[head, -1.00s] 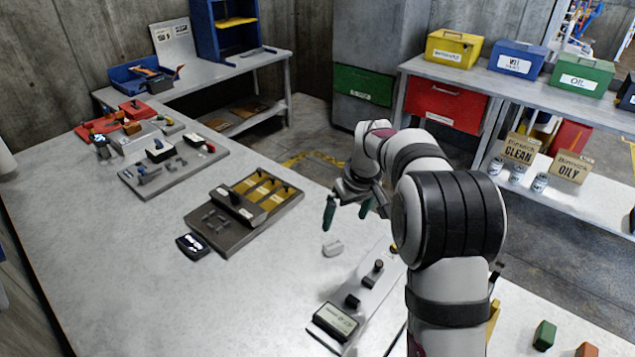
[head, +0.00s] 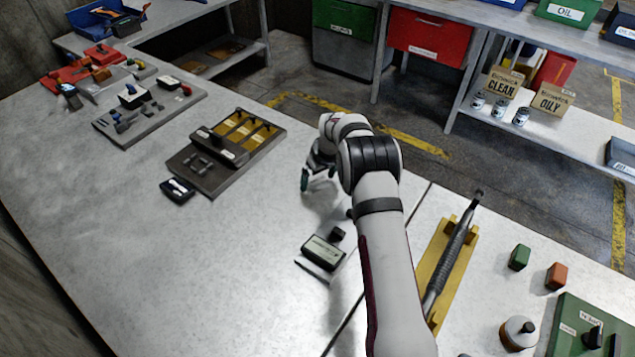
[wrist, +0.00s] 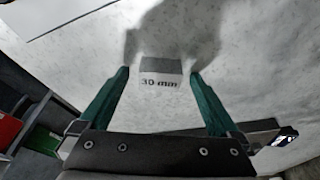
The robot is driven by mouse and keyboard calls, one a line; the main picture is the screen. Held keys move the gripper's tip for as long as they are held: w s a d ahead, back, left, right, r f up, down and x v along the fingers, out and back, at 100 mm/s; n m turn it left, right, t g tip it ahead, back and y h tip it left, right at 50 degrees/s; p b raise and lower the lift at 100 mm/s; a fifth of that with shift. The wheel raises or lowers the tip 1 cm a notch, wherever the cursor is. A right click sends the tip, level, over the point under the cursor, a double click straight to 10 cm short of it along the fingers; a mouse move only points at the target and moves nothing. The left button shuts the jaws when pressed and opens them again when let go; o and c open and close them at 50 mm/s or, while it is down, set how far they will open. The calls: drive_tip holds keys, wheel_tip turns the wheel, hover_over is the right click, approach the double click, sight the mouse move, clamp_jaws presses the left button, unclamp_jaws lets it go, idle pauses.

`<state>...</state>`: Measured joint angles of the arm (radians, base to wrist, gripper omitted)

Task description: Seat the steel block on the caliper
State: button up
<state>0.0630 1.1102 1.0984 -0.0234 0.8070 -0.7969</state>
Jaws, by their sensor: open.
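The steel block (wrist: 160,68) is a small grey block marked "30 mm", lying on the table in the wrist view. In the head view my arm and gripper hide it. In the head view my gripper (head: 305,180) is low over the table, with only one fingertip clear.
A dark tray (head: 190,172) with yellow slots stands left of my gripper, with a small black labelled box (head: 177,189) beside it. A tool board (head: 150,122) lies farther left. A yellow holder (head: 440,250) with a dark rod is at right. The near left table is bare.

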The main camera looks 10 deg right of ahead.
sight(318, 177)
clamp_jaws()
drive_tip(key=shift+r, duration=0.1)
idle(0.3)
drive_tip(key=shift+r, duration=0.3)
drive_tip(key=v, duration=0.4)
drive_tip(key=shift+w+d+r, duration=0.1)
drive_tip(key=shift+w+d, duration=0.05)
drive_tip(key=shift+w, duration=0.2)
drive_tip(key=s+d+r, duration=0.6)
drive_tip(key=d, duration=0.3)
drive_tip(key=s+d+r+m+h, duration=0.2)
drive_tip(key=s+d+m+h, duration=0.1)
drive_tip(key=s+m, duration=1.1)
drive_tip(key=shift+g, duration=0.4)
drive_tip(key=w+a+f, duration=0.1)
drive_tip(key=a+f, duration=0.1)
drive_tip(key=a, duration=0.1)
drive_tip(key=w+a+f, duration=0.4)
drive_tip(key=a, duration=0.1)
drive_tip(key=shift+w+a+f, duration=0.1)
drive_tip(key=shift+a+f, duration=0.15)
drive_tip(key=shift+a, duration=0.05)
drive_tip(key=x, duration=0.4)
drive_tip(key=shift+s+a+f, duration=0.15)
drive_tip(key=shift+s+a, duration=0.05)
drive_tip(key=shift+a, duration=0.2)
